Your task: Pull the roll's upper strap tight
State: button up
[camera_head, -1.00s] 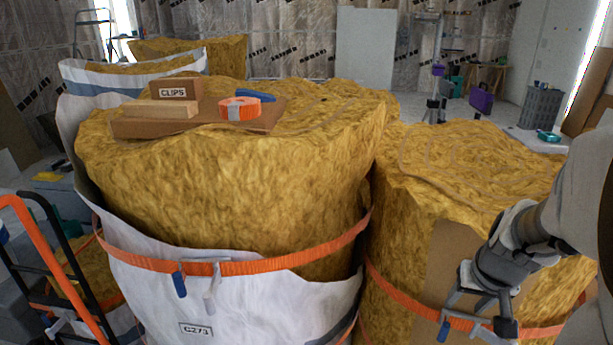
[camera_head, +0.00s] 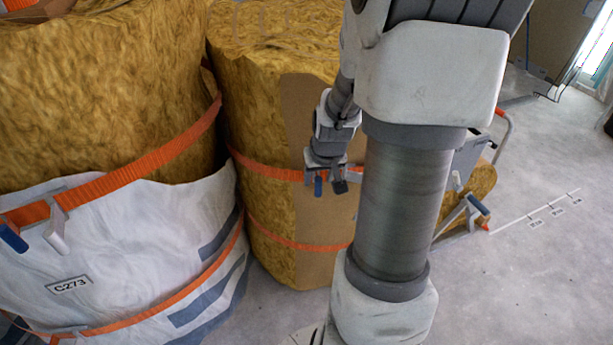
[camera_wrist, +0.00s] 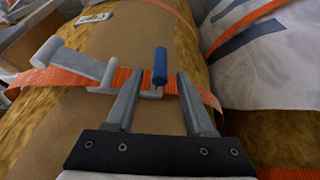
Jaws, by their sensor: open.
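The insulation roll (camera_head: 255,110) is yellow, with a brown board strip (camera_head: 309,105) down its side. Its upper strap (camera_head: 262,164) is an orange band around it, crossing the board strip in the wrist view (camera_wrist: 58,79). A blue handle (camera_wrist: 160,66) stands on the strap's grey buckle hardware, and shows small in the head view (camera_head: 318,187). A grey lever (camera_wrist: 85,64) with a round end sits to its left. My gripper (camera_head: 332,182) is open at the strap, with a fingertip on either side of the blue handle in the wrist view; contact cannot be told.
A lower orange strap (camera_head: 285,240) circles the same roll. A larger roll (camera_head: 100,90) in a white wrap (camera_head: 130,245), labelled C273, stands close on the left. Concrete floor (camera_head: 540,265) is clear at right. A cart-like frame (camera_head: 465,210) stands behind my arm.

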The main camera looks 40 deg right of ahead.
jog(key=shift+x, duration=0.75)
grip_shut()
dwell(0.9)
